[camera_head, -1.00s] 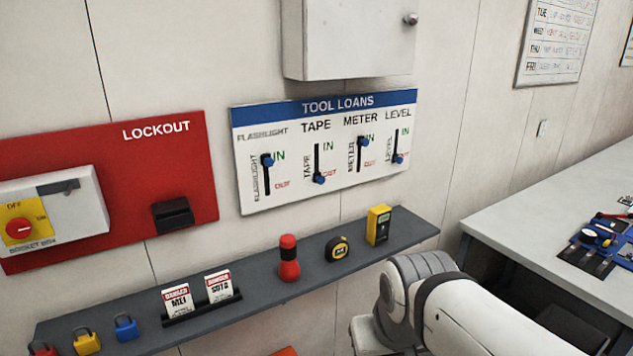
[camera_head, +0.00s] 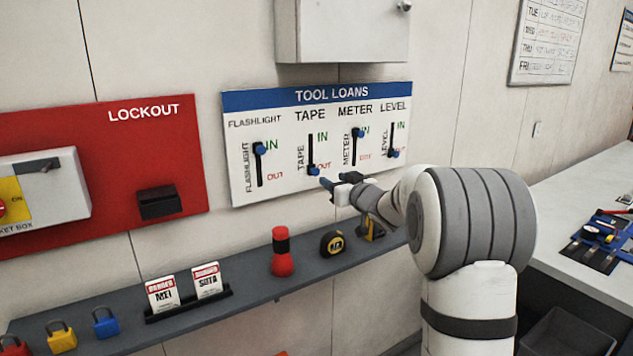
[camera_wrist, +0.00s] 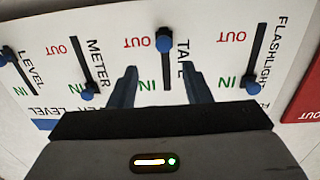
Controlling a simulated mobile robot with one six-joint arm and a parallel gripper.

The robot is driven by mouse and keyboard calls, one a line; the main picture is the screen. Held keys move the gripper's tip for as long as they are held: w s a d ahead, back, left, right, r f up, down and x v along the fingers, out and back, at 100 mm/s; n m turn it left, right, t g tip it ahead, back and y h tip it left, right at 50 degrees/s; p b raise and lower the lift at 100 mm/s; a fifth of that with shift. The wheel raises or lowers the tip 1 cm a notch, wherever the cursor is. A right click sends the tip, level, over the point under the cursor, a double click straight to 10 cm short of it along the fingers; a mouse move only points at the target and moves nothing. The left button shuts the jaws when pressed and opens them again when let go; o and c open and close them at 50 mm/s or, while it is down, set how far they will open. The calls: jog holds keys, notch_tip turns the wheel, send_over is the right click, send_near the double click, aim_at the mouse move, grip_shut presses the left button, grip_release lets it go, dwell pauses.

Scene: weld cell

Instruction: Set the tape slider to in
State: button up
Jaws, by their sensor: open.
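The tape slider's blue knob (camera_head: 313,170) sits at the bottom of its black slot on the white TOOL LOANS board (camera_head: 240,192), beside the red OUT label. In the wrist view, which shows the board upside down, the tape knob (camera_wrist: 164,43) is at the OUT end of its slot. My gripper (camera_head: 337,180) is open in front of the board, just below and right of the tape knob. In the wrist view its two blue fingers (camera_wrist: 157,85) stand on either side of the tape slot, with the knob beyond their tips. No contact shows.
The flashlight knob (camera_head: 260,148) and meter knob (camera_head: 358,132) are up; the level knob (camera_head: 393,153) is down. The shelf (camera_head: 255,288) below bears a red flashlight (camera_head: 282,252), a tape measure (camera_head: 332,243) and a yellow meter (camera_head: 372,228) partly behind my arm. A cabinet (camera_head: 342,30) hangs above.

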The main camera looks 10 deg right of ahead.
aim_at(317, 171)
jog(key=shift+n+y, duration=0.3)
jog(key=shift+y, duration=0.2)
jog(key=x, duration=0.2)
jog(key=p+x, duration=0.1)
jog(key=x, duration=0.5)
jog(key=shift+w+a+f+p, duration=0.15)
jog(key=shift+f+p, duration=0.1)
jog(key=shift+p, duration=0.1)
grip_shut()
